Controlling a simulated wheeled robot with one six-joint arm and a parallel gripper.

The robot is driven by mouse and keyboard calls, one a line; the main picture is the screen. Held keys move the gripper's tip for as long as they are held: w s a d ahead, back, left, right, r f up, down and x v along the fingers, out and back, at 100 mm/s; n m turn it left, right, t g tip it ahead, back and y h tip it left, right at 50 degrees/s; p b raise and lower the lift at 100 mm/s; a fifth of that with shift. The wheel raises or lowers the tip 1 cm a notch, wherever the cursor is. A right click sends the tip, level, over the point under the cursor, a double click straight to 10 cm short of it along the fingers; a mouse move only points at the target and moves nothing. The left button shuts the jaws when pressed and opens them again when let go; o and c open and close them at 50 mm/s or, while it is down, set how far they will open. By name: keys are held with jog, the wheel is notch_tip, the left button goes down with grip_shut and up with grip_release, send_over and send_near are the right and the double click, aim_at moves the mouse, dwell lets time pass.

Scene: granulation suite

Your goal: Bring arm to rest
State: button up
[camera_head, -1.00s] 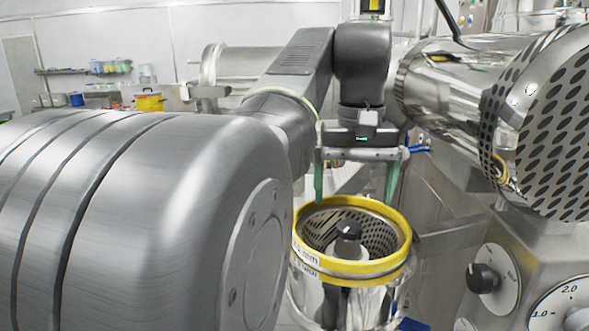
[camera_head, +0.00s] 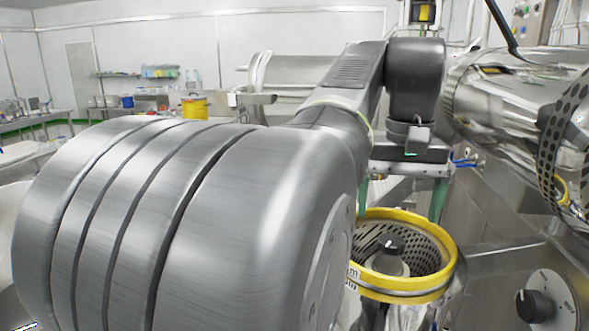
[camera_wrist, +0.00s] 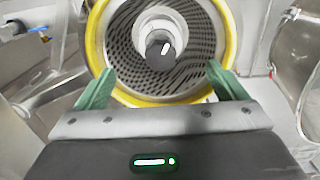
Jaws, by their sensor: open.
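My gripper (camera_head: 402,196) hangs at the right of the head view, its green fingers spread apart. In the wrist view my gripper (camera_wrist: 155,88) is open with nothing between its fingers. Below and beyond the fingers is a yellow-rimmed round vessel (camera_head: 437,246) with a perforated metal inner wall. A black knob (camera_head: 389,243) stands at the vessel's centre. The vessel's yellow rim (camera_wrist: 232,40) and the dark knob (camera_wrist: 160,48) also show in the wrist view. My arm hides the vessel's left side in the head view.
A shiny steel machine (camera_head: 500,105) with a perforated drum fills the right side. A control dial (camera_head: 534,306) sits at lower right. A yellow container (camera_head: 194,107) stands on a far bench. Open floor and benches lie at far left.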

aim_at(390, 258)
notch_tip(390, 258, down, 11)
jog(key=shift+f+b, duration=0.2)
jog(key=shift+b, duration=0.3)
jog(key=shift+r, duration=0.25)
